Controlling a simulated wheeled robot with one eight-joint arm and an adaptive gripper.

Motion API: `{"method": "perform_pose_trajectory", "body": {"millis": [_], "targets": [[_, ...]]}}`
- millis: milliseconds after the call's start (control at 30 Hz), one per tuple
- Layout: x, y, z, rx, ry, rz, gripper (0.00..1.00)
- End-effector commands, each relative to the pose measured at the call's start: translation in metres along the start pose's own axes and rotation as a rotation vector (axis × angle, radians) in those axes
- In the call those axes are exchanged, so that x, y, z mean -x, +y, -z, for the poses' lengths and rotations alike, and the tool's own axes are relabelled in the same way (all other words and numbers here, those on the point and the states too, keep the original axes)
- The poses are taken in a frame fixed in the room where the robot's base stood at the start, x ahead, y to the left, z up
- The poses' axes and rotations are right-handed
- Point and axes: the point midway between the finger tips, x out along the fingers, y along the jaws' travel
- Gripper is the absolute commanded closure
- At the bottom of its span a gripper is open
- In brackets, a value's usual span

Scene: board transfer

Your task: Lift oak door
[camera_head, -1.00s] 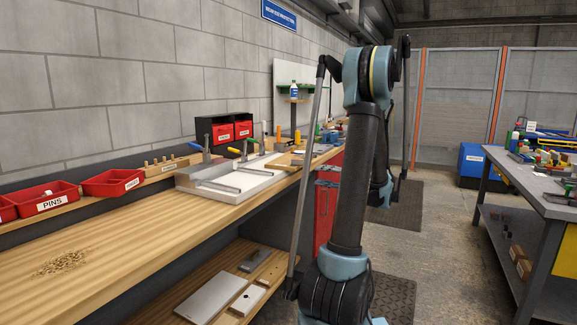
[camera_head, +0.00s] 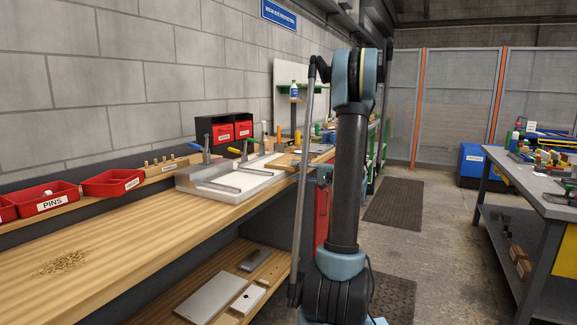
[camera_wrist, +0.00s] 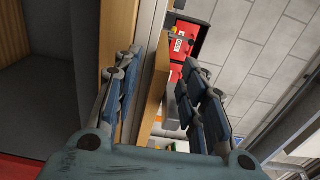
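A light wooden board (camera_wrist: 151,92), which looks like the oak door, shows edge-on between the fingers in the wrist view. In the head view, a flat wooden board (camera_head: 283,161) lies at the right end of the grey fixture on the bench; I cannot tell for sure that it is the same piece. My gripper (camera_wrist: 162,88) is open, with its two blue-grey fingers wide apart, one on each side of the board. Neither finger visibly presses on it. My arm hides most of the gripper in the head view.
The grey fixture (camera_head: 211,191) stands on the wooden bench (camera_head: 120,236). Red bins (camera_head: 114,182) and upright clamps line the back. A lower shelf holds a grey plate (camera_head: 211,298).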

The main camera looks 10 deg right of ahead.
Motion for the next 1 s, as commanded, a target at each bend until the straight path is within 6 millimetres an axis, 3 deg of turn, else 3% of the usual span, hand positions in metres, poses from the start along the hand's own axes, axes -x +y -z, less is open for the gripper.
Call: {"method": "perform_pose_trajectory", "body": {"millis": [200,433,467,633,1000], "targets": [[-0.027,-0.001,0.001,0.0,-0.001,0.0,0.62],[-0.029,-0.001,0.002,0.0,0.0,0.0,0.62],[-0.029,-0.001,0.002,0.0,0.0,0.0,0.64],[-0.029,-0.001,0.002,0.0,0.0,0.0,1.0],[-0.029,-0.001,0.002,0.0,0.0,-0.001,1.0]]}}
